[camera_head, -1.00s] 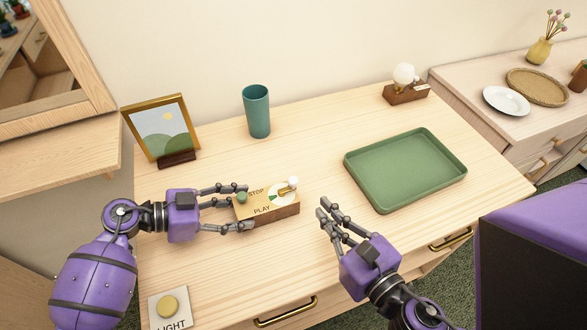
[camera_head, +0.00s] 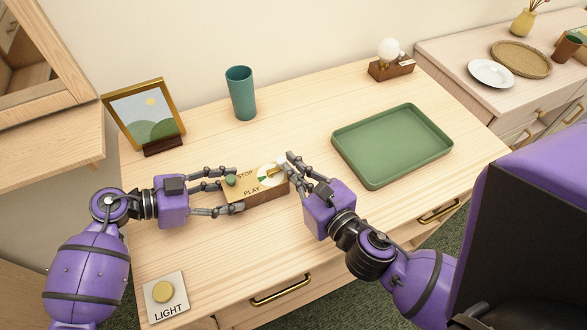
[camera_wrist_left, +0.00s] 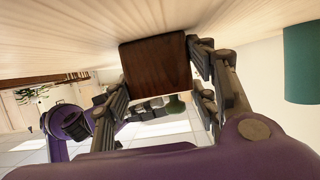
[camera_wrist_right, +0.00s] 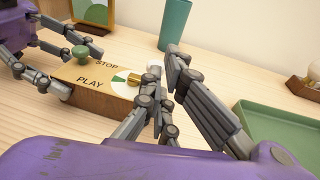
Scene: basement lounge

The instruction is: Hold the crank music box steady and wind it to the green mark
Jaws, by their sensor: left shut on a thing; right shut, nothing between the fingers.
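The crank music box (camera_head: 258,194) is a small wooden block with a pale top marked STOP and PLAY, and it sits on the table. A green knob (camera_head: 231,180) is on its left end. A white dial with a green mark (camera_wrist_right: 119,78) and a brass crank (camera_wrist_right: 134,80) with a white handle (camera_wrist_right: 154,69) are at its right end. My left gripper (camera_head: 238,189) is shut on the box's left end; the box's dark end (camera_wrist_left: 156,70) shows between its fingers. My right gripper (camera_head: 295,166) is shut and empty beside the crank handle, partly covering the box's right end.
A green tray (camera_head: 375,178) lies to the right. A teal cup (camera_head: 241,96), a picture frame (camera_head: 112,105) and a lamp on a wooden base (camera_head: 390,71) stand at the back. A LIGHT button plate (camera_head: 178,306) is at the front left. The table's front middle is clear.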

